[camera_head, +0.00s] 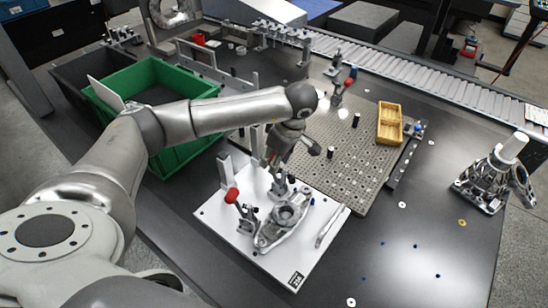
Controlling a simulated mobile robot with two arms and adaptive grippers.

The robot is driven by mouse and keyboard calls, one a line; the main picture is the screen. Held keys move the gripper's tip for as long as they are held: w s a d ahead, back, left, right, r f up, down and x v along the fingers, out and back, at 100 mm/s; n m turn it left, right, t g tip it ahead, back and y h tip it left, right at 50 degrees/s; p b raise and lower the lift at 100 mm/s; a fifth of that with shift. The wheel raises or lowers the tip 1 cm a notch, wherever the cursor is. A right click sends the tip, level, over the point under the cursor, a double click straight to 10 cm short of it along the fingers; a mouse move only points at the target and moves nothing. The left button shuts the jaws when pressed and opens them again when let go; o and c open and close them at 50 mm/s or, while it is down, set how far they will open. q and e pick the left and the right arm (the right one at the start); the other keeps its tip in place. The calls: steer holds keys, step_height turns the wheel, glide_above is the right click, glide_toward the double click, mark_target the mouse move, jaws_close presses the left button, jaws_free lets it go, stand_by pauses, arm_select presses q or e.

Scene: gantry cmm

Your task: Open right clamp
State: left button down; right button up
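A white fixture plate (225,222) lies on the dark table and bears a grey cast metal part (283,222). A toggle clamp with a red handle (233,196) stands at the left of the part, its handle tilted up. A second toggle clamp (281,186) stands behind the part, to the right of the first. Its handle is mostly hidden by my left gripper. My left gripper (292,155) is just above this second clamp, fingers spread apart. I cannot tell whether it touches the handle. My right gripper is not in view.
A perforated metal plate (340,178) with pins, small clamps (338,92) and a yellow tray (390,125) lies behind. A green bin (150,85) is at the left. A metal assembly with a white top (488,180) stands at the right. The front right of the table is mostly clear.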

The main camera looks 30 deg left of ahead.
arm_select(q)
steer(key=shift+s+d+f, duration=0.25)
steer(key=shift+d+f, duration=0.05)
steer(key=shift+f, duration=0.1)
steer(key=c, duration=1.3)
jaws_free()
steer(key=shift+o, duration=0.5)
steer(key=shift+w, duration=0.25)
steer(key=shift+a+r, duration=0.1)
steer(key=shift+r, duration=0.25)
steer(key=v, duration=1.1)
steer(key=shift+r, duration=0.15)
steer(key=shift+w, duration=0.1)
